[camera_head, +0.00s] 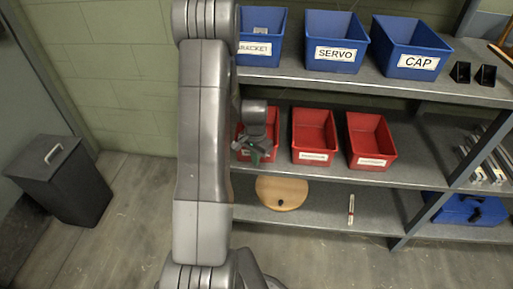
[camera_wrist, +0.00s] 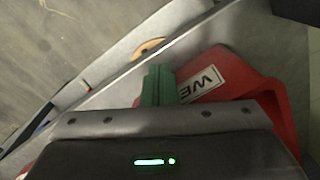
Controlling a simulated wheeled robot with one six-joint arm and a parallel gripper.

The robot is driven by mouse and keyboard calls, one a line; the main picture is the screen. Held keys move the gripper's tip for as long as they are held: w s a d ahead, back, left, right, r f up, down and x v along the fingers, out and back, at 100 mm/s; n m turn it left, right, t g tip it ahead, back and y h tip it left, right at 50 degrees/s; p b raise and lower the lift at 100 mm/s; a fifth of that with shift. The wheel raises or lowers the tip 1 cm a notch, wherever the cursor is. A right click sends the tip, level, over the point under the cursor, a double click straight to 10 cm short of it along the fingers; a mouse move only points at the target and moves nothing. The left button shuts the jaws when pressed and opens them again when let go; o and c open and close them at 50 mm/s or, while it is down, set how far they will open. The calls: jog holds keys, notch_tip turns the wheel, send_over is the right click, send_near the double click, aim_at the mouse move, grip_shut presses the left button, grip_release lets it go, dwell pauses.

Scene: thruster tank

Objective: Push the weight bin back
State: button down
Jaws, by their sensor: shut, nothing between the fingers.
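The weight bin is the leftmost red bin (camera_head: 275,120) on the middle shelf in the head view, partly hidden behind my gripper and arm. In the wrist view the red weight bin (camera_wrist: 245,95) fills the right side, tilted in the picture, with a white label reading "WE" beside my fingers. My gripper (camera_head: 251,153) is in front of this bin in the head view. Its green fingers (camera_wrist: 158,84) are shut with nothing between them, close to the bin's labelled front. I cannot tell whether they touch it.
Two more red bins (camera_head: 315,135) (camera_head: 371,140) stand right of it on the middle shelf. Blue bins (camera_head: 336,40) stand on the shelf above. A round wooden disc (camera_head: 282,190) lies on the lower shelf. A black bin (camera_head: 62,180) stands on the floor at left.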

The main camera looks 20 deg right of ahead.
jog(key=shift+w+d, duration=0.2)
jog(key=shift+w, duration=0.1)
jog(key=shift+s, duration=0.1)
jog(key=shift+s+a, duration=0.1)
jog(key=shift+s+a, duration=0.25)
jog(key=shift+s, duration=0.15)
jog(key=shift+r, duration=0.15)
